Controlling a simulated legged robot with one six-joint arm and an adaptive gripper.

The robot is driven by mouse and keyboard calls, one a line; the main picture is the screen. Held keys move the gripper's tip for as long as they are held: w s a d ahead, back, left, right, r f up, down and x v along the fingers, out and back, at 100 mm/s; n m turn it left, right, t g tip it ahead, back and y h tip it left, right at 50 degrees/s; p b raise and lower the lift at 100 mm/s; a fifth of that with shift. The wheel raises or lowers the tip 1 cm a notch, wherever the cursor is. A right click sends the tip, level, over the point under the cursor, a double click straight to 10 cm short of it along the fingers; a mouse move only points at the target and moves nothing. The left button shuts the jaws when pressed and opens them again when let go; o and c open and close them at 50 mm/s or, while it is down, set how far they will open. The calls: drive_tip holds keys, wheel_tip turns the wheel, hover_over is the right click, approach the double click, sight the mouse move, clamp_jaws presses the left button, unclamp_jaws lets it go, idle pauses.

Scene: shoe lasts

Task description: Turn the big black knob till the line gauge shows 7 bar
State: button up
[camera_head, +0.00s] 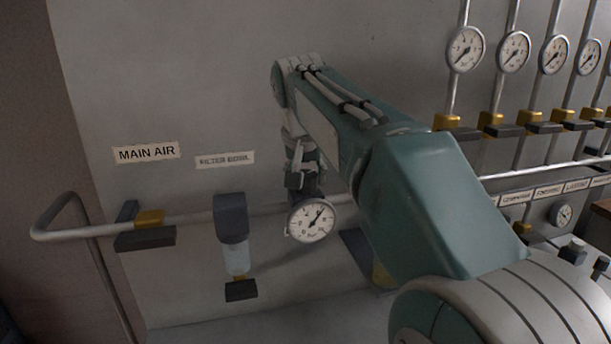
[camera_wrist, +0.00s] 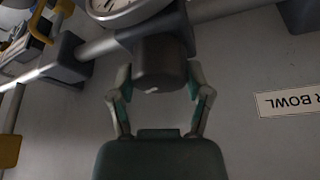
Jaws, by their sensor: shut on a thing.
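The big black knob (camera_wrist: 160,66) sits between the two fingers of my gripper (camera_wrist: 160,85) in the wrist view, and the gripper is shut on it. A small pale mark shows on the knob's edge. In the head view my gripper (camera_head: 302,184) reaches down onto the knob from above, and the knob is mostly hidden there. The round white line gauge (camera_head: 311,220) hangs just below my gripper. Its dark needle points to the upper right; the numbers are too small to read. In the wrist view only part of the gauge (camera_wrist: 122,8) shows.
A pipe (camera_head: 190,220) runs along the wall with a yellow-and-black valve (camera_head: 149,219) and a filter bowl (camera_head: 236,260). Labels read MAIN AIR (camera_head: 146,153) and FILTER BOWL (camera_head: 225,160). Several gauges (camera_head: 465,49) and yellow valves stand at the upper right.

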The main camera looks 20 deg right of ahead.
drive_tip(key=shift+f+m, duration=0.2)
drive_tip(key=shift+m, duration=0.4)
drive_tip(key=o, duration=1.2)
drive_tip(key=shift+c, duration=0.2)
drive_tip(key=shift+a+r, duration=0.1)
drive_tip(key=v, duration=1.2)
drive_tip(key=shift+w+a, duration=0.2)
drive_tip(key=shift+a, duration=0.1)
drive_tip(key=s+d+f+n, duration=0.1)
drive_tip(key=s+f+n, duration=0.1)
drive_tip(key=s+f, duration=0.9)
drive_tip(key=s+d+f+n+t+y, duration=0.1)
drive_tip(key=s+f+n, duration=0.2)
drive_tip(key=s+f, duration=0.8)
wheel_tip(320, 180, down, 6)
drive_tip(key=shift+d+f+y, duration=0.15)
drive_tip(key=shift+f+y, duration=0.1)
drive_tip(key=shift+y, duration=0.05)
